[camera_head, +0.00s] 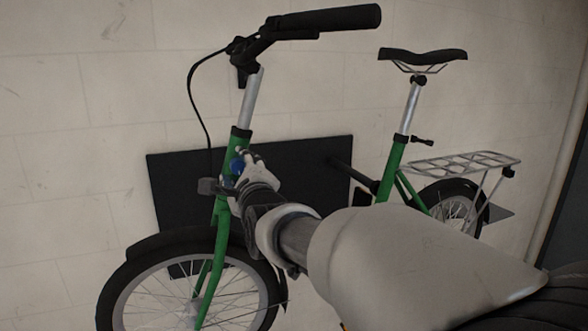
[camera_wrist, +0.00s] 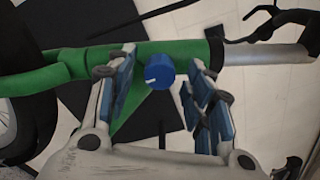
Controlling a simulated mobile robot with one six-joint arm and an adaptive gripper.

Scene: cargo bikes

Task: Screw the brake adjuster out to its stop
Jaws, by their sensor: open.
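The brake adjuster is most likely the blue knob (camera_wrist: 159,72) with a white mark line, in front of the green head tube (camera_wrist: 186,52) in the wrist view. My gripper (camera_wrist: 160,88) is open, with one blue-padded finger on each side of the knob and a visible gap to both. In the head view the blue knob (camera_head: 237,164) shows small beside my gripper (camera_head: 246,158), at the front tube of the green bike (camera_head: 216,235). How deep the knob sits between the fingers I cannot tell.
The handlebar (camera_head: 325,19) and a black cable (camera_head: 196,100) are above my gripper. The front wheel (camera_head: 190,292) is below it. A black panel (camera_head: 300,165) stands behind the bike against a pale block wall (camera_head: 60,120). The saddle (camera_head: 422,55) and rear rack (camera_head: 455,163) are to the right.

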